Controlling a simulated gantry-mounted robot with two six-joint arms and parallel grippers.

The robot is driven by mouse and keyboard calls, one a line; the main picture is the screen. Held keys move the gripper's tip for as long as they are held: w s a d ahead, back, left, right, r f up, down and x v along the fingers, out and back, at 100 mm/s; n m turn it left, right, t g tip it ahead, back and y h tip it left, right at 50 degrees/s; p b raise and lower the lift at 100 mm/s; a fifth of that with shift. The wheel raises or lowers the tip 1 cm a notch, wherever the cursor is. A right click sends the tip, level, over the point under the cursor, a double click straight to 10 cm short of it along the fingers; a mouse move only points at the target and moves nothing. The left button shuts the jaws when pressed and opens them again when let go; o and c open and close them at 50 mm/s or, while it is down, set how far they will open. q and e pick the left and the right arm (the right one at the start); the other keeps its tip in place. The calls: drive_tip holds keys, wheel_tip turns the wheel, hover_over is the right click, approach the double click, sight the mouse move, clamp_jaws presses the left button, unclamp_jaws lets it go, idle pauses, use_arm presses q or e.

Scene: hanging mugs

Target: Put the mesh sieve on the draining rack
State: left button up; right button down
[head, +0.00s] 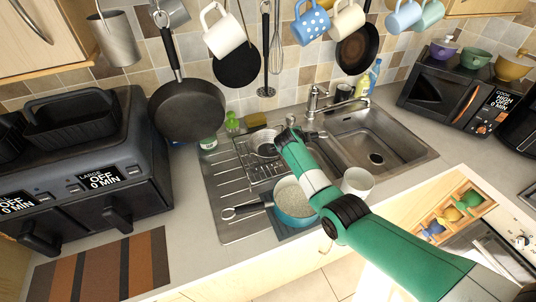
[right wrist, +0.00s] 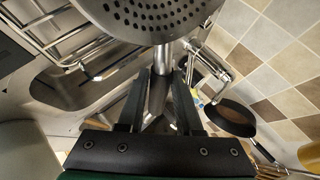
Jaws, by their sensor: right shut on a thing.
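The mesh sieve (head: 264,145) is a round metal bowl at the draining rack in the head view. In the right wrist view its perforated bowl (right wrist: 150,14) shows at the top, with its handle running down between my fingers. My right gripper (head: 287,134) is shut on that handle; its fingers also show in the right wrist view (right wrist: 164,88). The wire draining rack (head: 241,152) stands on the sink's drainboard, and its wires appear at upper left in the right wrist view (right wrist: 82,47). I cannot tell whether the sieve touches the rack. My left gripper is not in view.
A teal pan (head: 294,211) with a speckled grey inside is in front of the rack, beside a white mug (head: 357,182). The tap (head: 317,100) stands behind the sink basin (head: 375,155). A frying pan (head: 187,108) and several mugs hang above. The grooved drainboard (head: 222,187) is partly clear.

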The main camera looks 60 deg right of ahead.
drive_tip(key=shift+f, duration=0.55)
drive_tip(key=c, duration=0.5)
unclamp_jaws()
drive_tip(key=shift+o, duration=0.3)
drive_tip(key=shift+f, duration=0.1)
drive_tip(key=shift+o, duration=1.3)
